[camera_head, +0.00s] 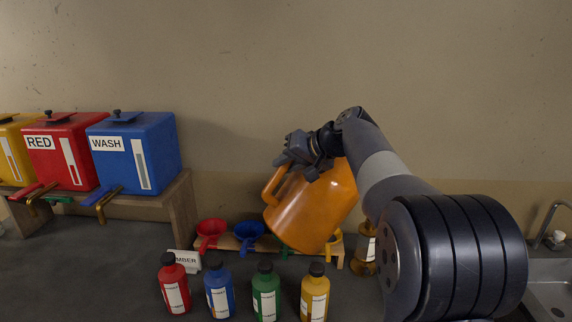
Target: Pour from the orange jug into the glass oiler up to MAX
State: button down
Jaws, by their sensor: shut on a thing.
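My gripper (306,158) is shut on the orange jug (318,208) near its top and holds it in the air above the counter. The jug is tilted, with its handle to the left. No stream of liquid shows, and I cannot see the jug's opening or its contents. A small vessel with a white label and amber parts (366,250) stands to the right of the jug, partly hidden by my arm. It may be the glass oiler; its MAX mark and fill level cannot be read.
Red, blue, green and yellow bottles stand in front, with the green bottle (266,293) below the jug. Behind them a wooden rack (233,243) holds coloured funnels. A sign (184,262) stands at its left. The blue WASH tank (137,150) is on a shelf; a sink (550,285) is at right.

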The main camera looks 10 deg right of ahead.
jog(key=shift+d+f+m+y+b, duration=0.15)
jog(key=shift+f+m+y+b, duration=0.1)
jog(key=shift+f+b, duration=0.3)
jog(key=shift+d+f+m+y+b, duration=0.15)
jog(key=shift+f+y+b, duration=0.1)
jog(key=shift+f+b, duration=0.3)
jog(key=shift+w+d+r, duration=0.1)
jog(key=shift+d+r, duration=0.05)
jog(key=shift+r, duration=0.1)
jog(key=shift+w+d+r+m+y+p, duration=0.1)
jog(key=shift+d+r+m+y+p, duration=0.15)
jog(key=shift+d+y, duration=0.25)
jog(key=shift+w+d+r+m+y+p, duration=0.15)
jog(key=shift+d+m+y, duration=0.2)
jog(key=shift+d, duration=0.2)
jog(key=shift+d+r+m+y+p, duration=0.2)
jog(key=shift+d+y, duration=0.25)
jog(key=shift+d, duration=0.1)
jog(key=shift+d+r, duration=0.1)
jog(key=shift+r, duration=0.05)
jog(key=shift+s+d+r+t+p, duration=0.1)
jog(key=shift+d+r+t+p, duration=0.2)
jog(key=shift+r, duration=0.1)
jog(key=shift+d+r+m+y+p, duration=0.3)
jog(key=shift+r+y+p, duration=0.05)
jog(key=shift+r+y, duration=0.05)
jog(key=shift+r, duration=0.1)
